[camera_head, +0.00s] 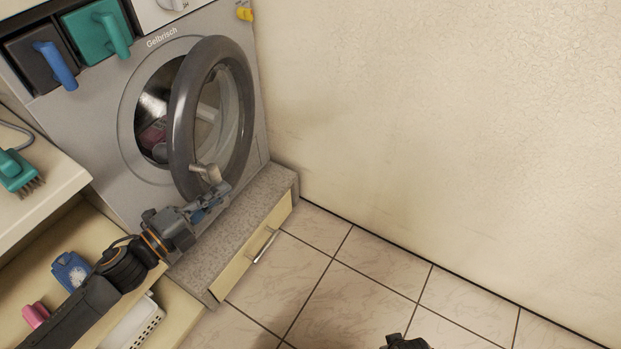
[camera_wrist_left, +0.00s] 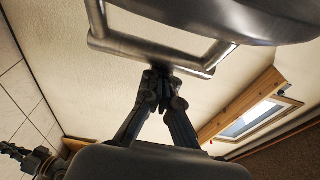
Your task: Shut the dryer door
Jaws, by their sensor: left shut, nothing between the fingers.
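The dryer (camera_head: 105,165) stands at the left in the head view, its round door (camera_head: 181,125) swung partly open. Dark items show inside the drum. A metal handle (camera_head: 205,172) sits low on the door's ring. My left gripper (camera_head: 222,190) is shut and empty, right by this handle. In the left wrist view its closed fingertips (camera_wrist_left: 163,80) are close to the handle bar (camera_wrist_left: 150,54), with the door rim (camera_wrist_left: 230,15) above. I cannot tell whether they touch. A dark part of my right gripper (camera_head: 405,342) shows at the bottom edge; its jaws are unclear.
The dryer stands on a plinth with a drawer (camera_head: 240,268). A bare wall (camera_head: 420,120) rises close at the right. A shelf at the left holds a teal brush (camera_head: 18,172); a blue item (camera_head: 70,271) lies lower. The tiled floor (camera_head: 340,295) is clear.

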